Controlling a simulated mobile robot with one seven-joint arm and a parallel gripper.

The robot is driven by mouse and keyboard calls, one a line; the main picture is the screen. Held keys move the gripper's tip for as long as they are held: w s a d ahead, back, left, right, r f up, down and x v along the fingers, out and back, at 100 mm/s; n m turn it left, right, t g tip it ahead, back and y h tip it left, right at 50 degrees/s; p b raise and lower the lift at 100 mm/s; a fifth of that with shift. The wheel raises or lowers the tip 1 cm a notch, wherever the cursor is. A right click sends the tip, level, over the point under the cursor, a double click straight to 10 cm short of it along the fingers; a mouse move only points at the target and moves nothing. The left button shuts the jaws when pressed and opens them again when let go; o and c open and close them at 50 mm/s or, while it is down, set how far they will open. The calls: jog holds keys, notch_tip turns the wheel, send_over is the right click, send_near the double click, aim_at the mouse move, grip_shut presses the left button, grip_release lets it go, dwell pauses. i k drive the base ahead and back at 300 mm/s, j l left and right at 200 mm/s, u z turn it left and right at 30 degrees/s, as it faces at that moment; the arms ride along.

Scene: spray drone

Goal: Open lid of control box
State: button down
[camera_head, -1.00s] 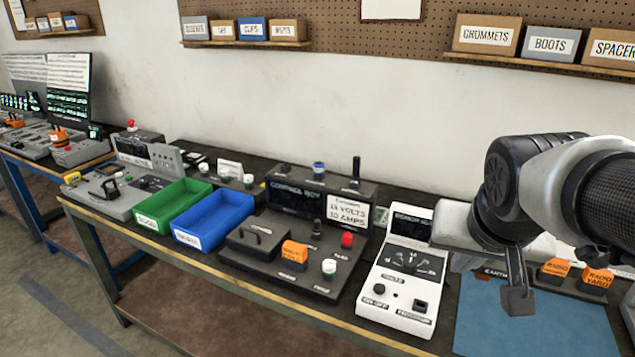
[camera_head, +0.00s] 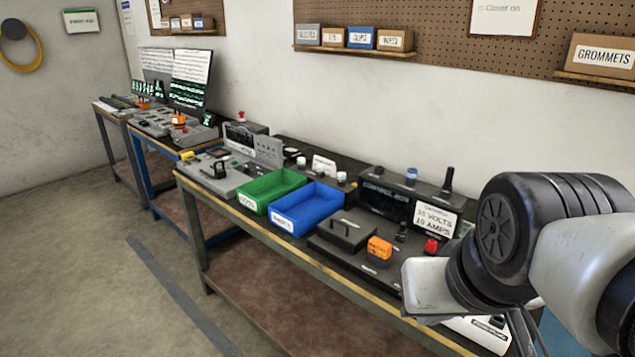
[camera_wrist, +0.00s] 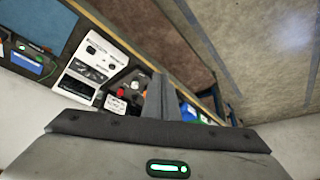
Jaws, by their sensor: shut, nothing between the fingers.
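The control box (camera_head: 385,199) is a dark console on the bench, with a raised back panel, a white volts/amps label, an orange switch cover and a red button. Its lid (camera_head: 346,229) is a flat dark plate with a handle at the front left, and it lies closed. My gripper (camera_head: 522,338) is partly cut off at the bottom of the head view, right of the control box and apart from the lid. In the wrist view my gripper (camera_wrist: 160,98) is shut and empty. Part of the control box (camera_wrist: 118,92) shows beside the fingers; I cannot make out the lid there.
A blue bin (camera_head: 305,210) and a green bin (camera_head: 271,187) stand left of the control box. A white instrument (camera_head: 480,335) is mostly hidden behind my arm; it shows clearly in the wrist view (camera_wrist: 92,62). The floor left of the bench is clear.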

aim_at(351, 229)
jog(key=u, duration=0.15)
jog(key=z, duration=1.1)
jog(key=i+j+z, duration=0.1)
jog(key=j+z, duration=0.25)
jog(key=j, duration=0.6)
jog(key=i+j, duration=0.1)
jog(key=j, duration=1)
